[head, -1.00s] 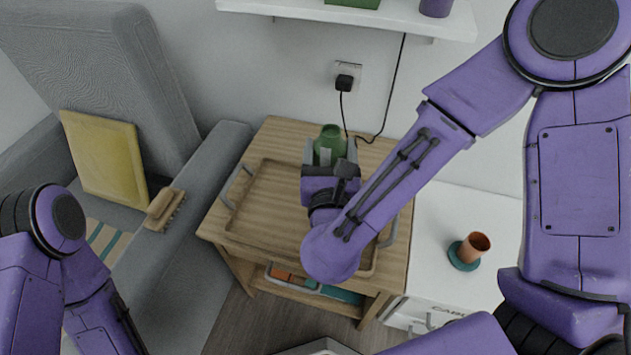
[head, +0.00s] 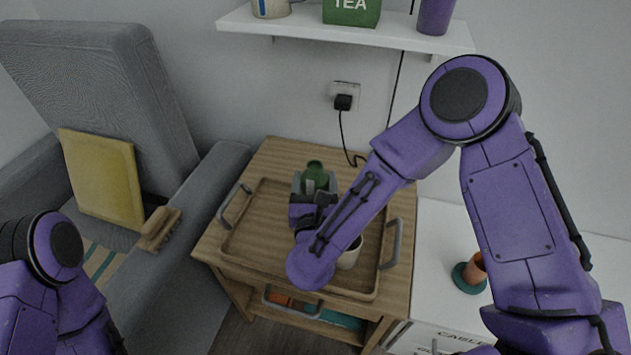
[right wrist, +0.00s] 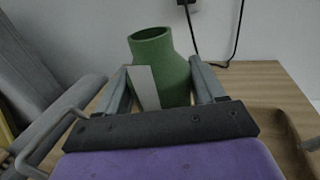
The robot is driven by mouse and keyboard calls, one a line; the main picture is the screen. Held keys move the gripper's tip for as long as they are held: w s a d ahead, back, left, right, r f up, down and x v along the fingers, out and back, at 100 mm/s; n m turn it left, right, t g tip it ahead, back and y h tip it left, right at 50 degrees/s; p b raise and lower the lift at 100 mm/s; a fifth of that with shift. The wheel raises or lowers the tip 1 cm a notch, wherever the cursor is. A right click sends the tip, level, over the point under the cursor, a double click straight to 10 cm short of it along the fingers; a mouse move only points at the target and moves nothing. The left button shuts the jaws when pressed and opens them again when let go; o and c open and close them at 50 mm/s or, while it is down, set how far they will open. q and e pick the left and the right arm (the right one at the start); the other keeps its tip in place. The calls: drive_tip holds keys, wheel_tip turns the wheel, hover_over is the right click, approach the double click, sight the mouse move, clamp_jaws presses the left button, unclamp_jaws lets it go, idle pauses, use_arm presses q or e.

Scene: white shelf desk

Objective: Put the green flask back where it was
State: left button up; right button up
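The green flask (head: 314,172) is upright over the back part of the wooden tray (head: 262,190) on the small wooden table (head: 235,270). My right gripper (head: 316,183) has its fingers on both sides of the flask and looks shut on it. In the right wrist view the flask (right wrist: 165,62) stands between the two fingers (right wrist: 162,88), with a pale label on its side and an open mouth. Its base is hidden, so I cannot tell whether it touches the tray. Part of my left arm shows at the left, but its gripper is out of view.
A pale cup (head: 350,254) stands on the tray, partly behind my right arm. A terracotta pot (head: 475,268) is on the white cabinet to the right. A wall shelf (head: 340,32) holds a green tea box (head: 350,10). A brush (head: 158,228) lies on the sofa arm.

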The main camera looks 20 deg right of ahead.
drive_tip(key=o, duration=0.3)
drive_tip(key=shift+o, duration=0.2)
drive_tip(key=shift+r+p, duration=0.25)
drive_tip(key=shift+p, duration=0.1)
drive_tip(key=b+v, duration=0.1)
drive_tip(key=v, duration=1.1)
drive_tip(key=shift+f, duration=0.1)
